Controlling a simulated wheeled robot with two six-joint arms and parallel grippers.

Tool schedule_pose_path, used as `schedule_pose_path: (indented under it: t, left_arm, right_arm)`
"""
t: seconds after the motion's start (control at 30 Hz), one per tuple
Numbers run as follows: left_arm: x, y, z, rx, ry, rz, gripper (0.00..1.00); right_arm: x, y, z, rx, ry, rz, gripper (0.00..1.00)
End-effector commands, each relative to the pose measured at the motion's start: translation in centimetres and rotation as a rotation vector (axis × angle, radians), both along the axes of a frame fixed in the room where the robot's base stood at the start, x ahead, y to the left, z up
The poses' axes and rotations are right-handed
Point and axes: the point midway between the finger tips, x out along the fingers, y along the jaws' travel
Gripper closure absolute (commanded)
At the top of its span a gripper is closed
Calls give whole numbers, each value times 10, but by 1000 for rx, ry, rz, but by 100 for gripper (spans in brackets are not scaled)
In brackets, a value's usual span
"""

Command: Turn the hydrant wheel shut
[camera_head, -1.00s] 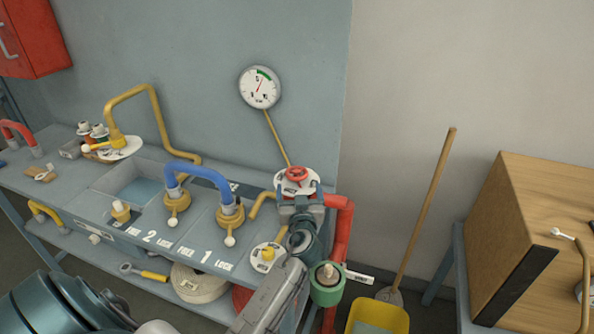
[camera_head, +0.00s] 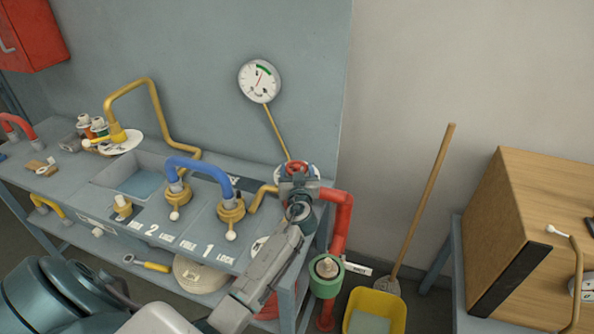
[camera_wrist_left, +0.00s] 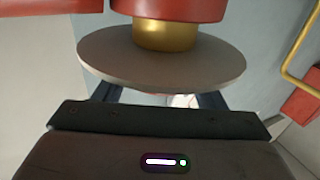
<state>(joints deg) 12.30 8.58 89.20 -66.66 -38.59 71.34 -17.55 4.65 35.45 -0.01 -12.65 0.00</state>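The small red hydrant wheel (camera_head: 297,166) sits over a white round plate (camera_head: 318,172) at the right end of the grey bench, above a red pipe. My left gripper (camera_head: 298,182) is at the wheel's near side and covers its lower part. In the left wrist view the plate's grey underside (camera_wrist_left: 160,68) fills the upper middle, with a brass stem and red body above it. The left fingers (camera_wrist_left: 158,98) stand apart and reach behind the plate's edge. Their tips are hidden, so contact with the wheel cannot be told. My right gripper is not in view.
A round gauge (camera_head: 260,81) on a yellow pipe is behind the wheel. A yellow bucket (camera_head: 375,312) and broom (camera_head: 425,205) stand right. Blue hose (camera_head: 200,166) loops over the bench.

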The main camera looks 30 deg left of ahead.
Motion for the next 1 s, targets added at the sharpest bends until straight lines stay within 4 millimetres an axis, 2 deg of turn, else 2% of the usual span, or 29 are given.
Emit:
schedule_pose_path:
  t: [0.37, 0.67, 1.0]
  left_arm:
    - [-1, 2, -1, 1, 2, -39, 59]
    - [-2, 5, -1, 3, 4, -228, 59]
    - [-3, 7, 3, -1, 9, -475, 59]
  right_arm:
    - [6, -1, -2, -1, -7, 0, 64]
    - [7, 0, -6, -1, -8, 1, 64]
    - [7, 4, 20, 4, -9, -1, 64]
